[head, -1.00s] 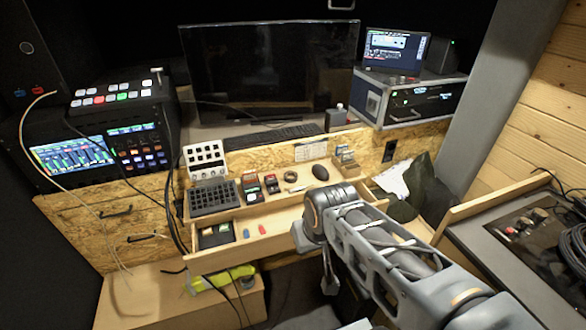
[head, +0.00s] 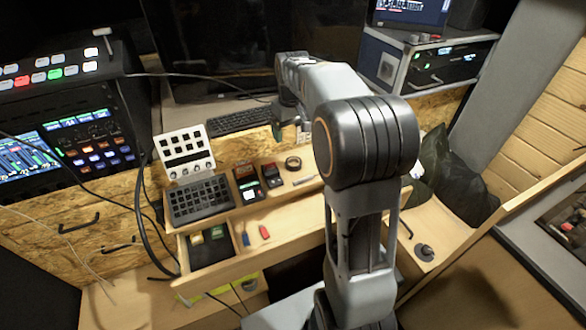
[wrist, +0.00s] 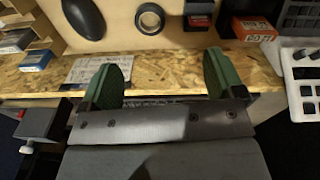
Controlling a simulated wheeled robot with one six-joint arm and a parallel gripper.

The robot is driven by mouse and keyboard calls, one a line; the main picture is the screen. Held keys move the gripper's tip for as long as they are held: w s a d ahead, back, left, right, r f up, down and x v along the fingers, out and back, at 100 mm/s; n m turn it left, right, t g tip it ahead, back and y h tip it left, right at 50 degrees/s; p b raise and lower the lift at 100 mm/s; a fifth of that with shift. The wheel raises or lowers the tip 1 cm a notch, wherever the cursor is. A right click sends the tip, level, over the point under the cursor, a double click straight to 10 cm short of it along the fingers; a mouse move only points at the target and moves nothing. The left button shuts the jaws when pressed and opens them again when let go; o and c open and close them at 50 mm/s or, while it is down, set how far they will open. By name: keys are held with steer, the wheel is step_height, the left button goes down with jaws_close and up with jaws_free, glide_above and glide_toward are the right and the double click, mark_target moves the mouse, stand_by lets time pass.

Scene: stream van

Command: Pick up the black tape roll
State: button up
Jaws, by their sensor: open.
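The black tape roll (head: 293,168) lies flat on the wooden shelf, just right of the small red-and-black boxes. In the wrist view the tape roll (wrist: 139,22) shows near the top edge as a dark ring with pale wood in its hole. My gripper (wrist: 160,80) is open, with green fingertips apart and nothing between them. In the head view my gripper (head: 290,128) hangs above and behind the shelf's back edge, near the keyboard. The tape roll lies beyond the fingertips in the wrist view, clear of both.
A black mouse (wrist: 83,17) lies beside the roll, and a red box (wrist: 198,14) is on its other side. A black keyboard (head: 238,121) and the large monitor (head: 210,50) stand behind. An open drawer (head: 210,248) is below the shelf. My arm hides the shelf's right part.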

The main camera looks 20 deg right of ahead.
steer(key=w+d+f, duration=0.3)
steer(key=b, duration=0.1)
glide_toward(294, 161)
steer(key=shift+s+a+f+g, duration=0.2)
steer(key=shift+s+f+g, duration=0.1)
steer(key=shift+s+f, duration=0.45)
steer(key=shift+s+a+f+b, duration=0.1)
steer(key=shift+f+b, duration=0.05)
steer(key=shift+f, duration=1.4)
steer(key=shift+a+f+b, duration=0.1)
steer(key=shift+f+b, duration=0.05)
steer(key=shift+f, duration=1.45)
steer(key=shift+c, duration=0.2)
steer(key=c, duration=1)
steer(key=shift+r, duration=0.15)
